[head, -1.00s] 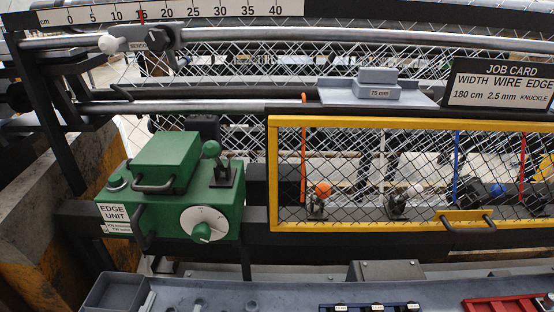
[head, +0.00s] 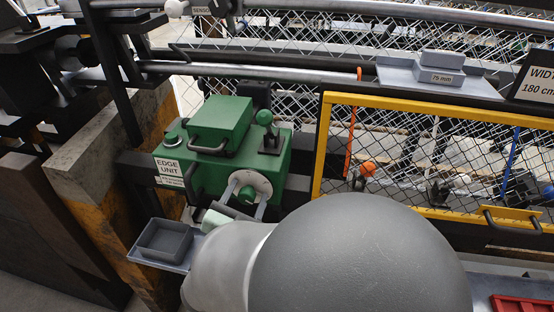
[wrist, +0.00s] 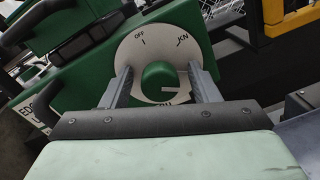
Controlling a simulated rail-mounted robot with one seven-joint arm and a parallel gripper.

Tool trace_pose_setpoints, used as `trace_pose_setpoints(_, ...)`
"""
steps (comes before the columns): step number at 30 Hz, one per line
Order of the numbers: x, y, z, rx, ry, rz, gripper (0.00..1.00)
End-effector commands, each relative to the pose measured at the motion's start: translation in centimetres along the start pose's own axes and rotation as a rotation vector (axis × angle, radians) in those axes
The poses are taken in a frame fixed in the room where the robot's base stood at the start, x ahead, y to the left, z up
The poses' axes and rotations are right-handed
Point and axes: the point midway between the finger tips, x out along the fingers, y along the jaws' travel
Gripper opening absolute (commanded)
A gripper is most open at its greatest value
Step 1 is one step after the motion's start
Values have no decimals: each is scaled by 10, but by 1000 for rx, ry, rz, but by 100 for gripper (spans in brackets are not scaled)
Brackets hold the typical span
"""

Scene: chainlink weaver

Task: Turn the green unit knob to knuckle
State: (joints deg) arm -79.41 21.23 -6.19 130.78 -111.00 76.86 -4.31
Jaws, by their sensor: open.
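The green edge unit (head: 222,150) stands left of the yellow frame in the head view. Its round white dial (wrist: 190,45) faces my wrist camera, with "OFF" at the upper left and "KN" at the upper right. A lower label is partly hidden by my gripper. The green knob (wrist: 158,78) is at the dial's middle, and its white mark points right, toward neither upper label. My gripper (wrist: 160,76) is open, one finger on each side of the knob, with visible gaps. In the head view my gripper (head: 250,203) is at the dial (head: 250,180).
A yellow-framed mesh guard (head: 320,150) stands to the right of the unit. A grey tray (head: 165,240) lies below left. My arm hides much of the front bench.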

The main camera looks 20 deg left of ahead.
Motion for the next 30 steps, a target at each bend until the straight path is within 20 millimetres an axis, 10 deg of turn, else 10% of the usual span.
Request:
trace_pose_setpoints(7,1,0,0,0,0,0,55)
trace_pose_setpoints(12,1,0,0,1,0,0,11)
trace_pose_setpoints(30,1,0,2,-168,-7,1,11)
